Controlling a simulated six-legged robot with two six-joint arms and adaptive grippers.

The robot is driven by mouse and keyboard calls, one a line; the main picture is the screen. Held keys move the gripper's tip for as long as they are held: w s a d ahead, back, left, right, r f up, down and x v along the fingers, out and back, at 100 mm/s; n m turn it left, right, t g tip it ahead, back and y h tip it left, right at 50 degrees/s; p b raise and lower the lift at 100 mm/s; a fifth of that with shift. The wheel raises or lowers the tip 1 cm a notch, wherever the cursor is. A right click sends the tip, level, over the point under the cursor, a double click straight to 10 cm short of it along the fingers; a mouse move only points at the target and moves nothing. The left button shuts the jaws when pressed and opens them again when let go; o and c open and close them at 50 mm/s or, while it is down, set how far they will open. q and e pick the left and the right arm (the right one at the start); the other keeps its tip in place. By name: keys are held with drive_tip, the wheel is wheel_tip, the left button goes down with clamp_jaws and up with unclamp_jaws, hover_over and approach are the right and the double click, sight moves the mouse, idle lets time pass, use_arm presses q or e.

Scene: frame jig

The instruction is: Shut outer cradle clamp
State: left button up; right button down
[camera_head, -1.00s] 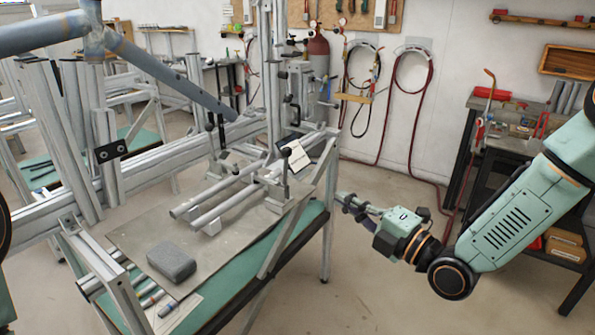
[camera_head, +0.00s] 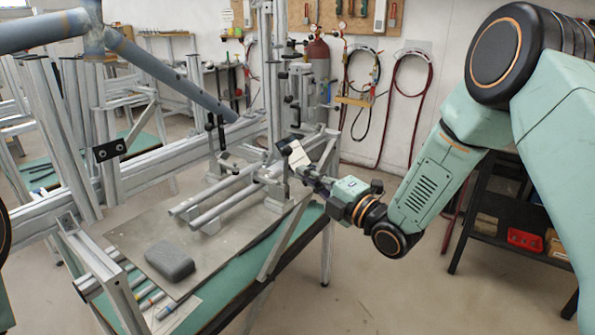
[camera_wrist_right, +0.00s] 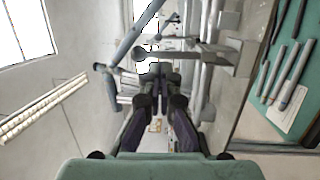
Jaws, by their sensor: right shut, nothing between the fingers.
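Two pale tubes (camera_head: 225,200) lie side by side in a cradle on the jig's grey plate. A clamp with an upright dark-tipped handle (camera_head: 283,147) stands at their right end, with a white tag (camera_head: 299,156) beside it; I take it for the outer cradle clamp. Its lower part is partly hidden. My right gripper (camera_head: 307,174) is shut and empty, just right of the clamp and below the tag. I cannot tell whether it touches. In the right wrist view, its fingers (camera_wrist_right: 159,78) point at pale metal parts (camera_wrist_right: 195,54). My left gripper is out of view.
Another clamp (camera_head: 222,140) with dark handles stands farther back-left. A grey block (camera_head: 170,262) lies on the plate's front. Marker-like tools (camera_head: 150,302) lie at the front-left.

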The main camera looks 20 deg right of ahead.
sight(287, 163)
drive_tip(key=x, duration=0.3)
drive_tip(key=shift+w, duration=0.1)
drive_tip(key=shift+w+a+b, duration=0.35)
drive_tip(key=shift+w, duration=0.25)
drive_tip(key=shift+r, duration=0.45)
drive_tip(key=shift+s+d+f, duration=0.1)
